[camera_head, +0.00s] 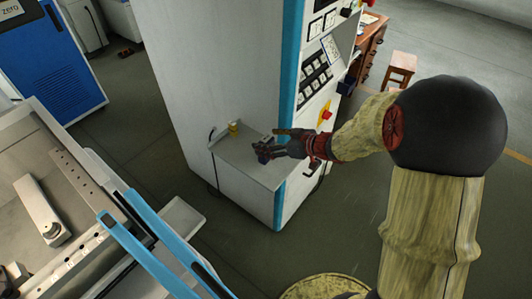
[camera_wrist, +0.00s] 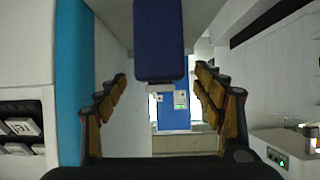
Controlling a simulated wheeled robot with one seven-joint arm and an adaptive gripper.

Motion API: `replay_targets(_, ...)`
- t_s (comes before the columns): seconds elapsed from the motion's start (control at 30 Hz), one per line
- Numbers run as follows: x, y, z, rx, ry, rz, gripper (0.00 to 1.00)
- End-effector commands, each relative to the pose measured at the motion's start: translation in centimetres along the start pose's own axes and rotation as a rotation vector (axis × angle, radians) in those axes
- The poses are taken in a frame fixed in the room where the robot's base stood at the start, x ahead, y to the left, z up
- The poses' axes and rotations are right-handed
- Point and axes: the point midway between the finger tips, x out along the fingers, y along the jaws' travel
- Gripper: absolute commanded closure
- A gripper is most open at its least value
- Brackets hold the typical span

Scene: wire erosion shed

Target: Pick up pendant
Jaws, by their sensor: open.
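The pendant appears to be the dark blue block (camera_wrist: 160,40) in the wrist view, where it reaches down from the top edge between my two fingers. My gripper (camera_wrist: 162,76) is open, with a visible gap between the block and each finger. In the head view my gripper (camera_head: 272,144) is over the grey side shelf (camera_head: 245,172) of the tall cabinet. A small dark blue shape (camera_head: 263,153) shows at its fingertips, partly hidden by them. I cannot tell whether it rests on the shelf.
A small yellow item (camera_head: 233,127) is at the shelf's back. The tall white cabinet (camera_head: 215,60) with a teal edge rises beside my gripper. A machine with blue rails (camera_head: 165,255) fills the lower left. A wooden stool (camera_head: 401,70) stands farther back. Floor is open between.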

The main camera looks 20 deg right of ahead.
Motion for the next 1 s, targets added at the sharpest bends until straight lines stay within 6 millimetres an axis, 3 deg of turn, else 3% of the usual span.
replay_targets(0.17, -0.05, 0.01, -0.02, 0.0, 0.0, 0.0, 0.33)
replay_targets(1.0, -0.06, 0.0, 0.02, 0.001, -0.001, 0.0, 0.81)
